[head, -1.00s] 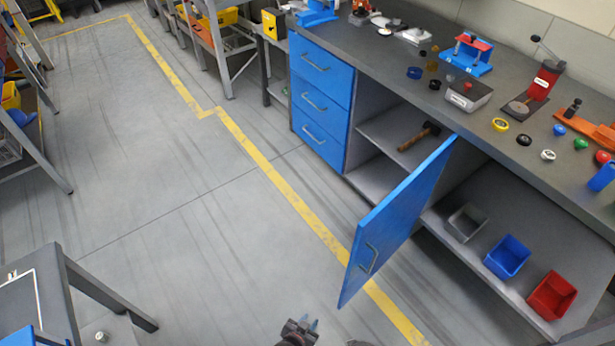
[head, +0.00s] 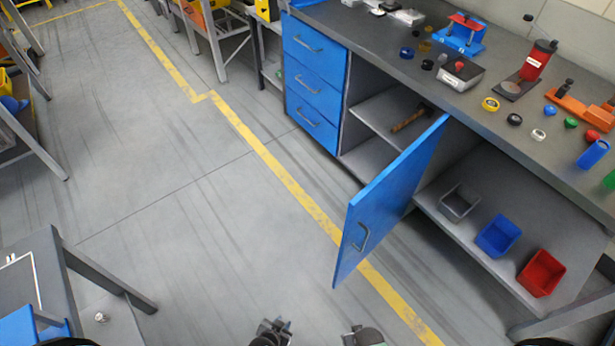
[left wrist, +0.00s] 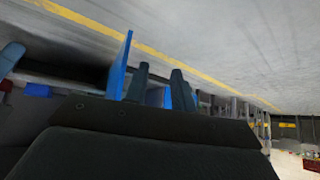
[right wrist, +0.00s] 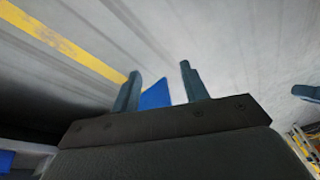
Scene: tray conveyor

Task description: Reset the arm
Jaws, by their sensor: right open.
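My left gripper (head: 275,326) shows at the bottom edge of the head view, low in front of the cabinet. In the left wrist view its two fingers (left wrist: 160,72) stand apart with nothing between them. My right gripper (head: 362,334) is partly cut off at the bottom edge, to the right of the left one. In the right wrist view its fingers (right wrist: 159,72) are apart and empty, with a blue surface behind the gap. Both grippers are clear of the bench and its objects.
The blue cabinet door (head: 388,205) stands open towards me. A hammer (head: 410,119) lies on the shelf inside. Grey (head: 459,203), blue (head: 498,236) and red (head: 541,273) bins stand on the lower shelf. A grey table (head: 40,270) is at the lower left. The floor between is clear.

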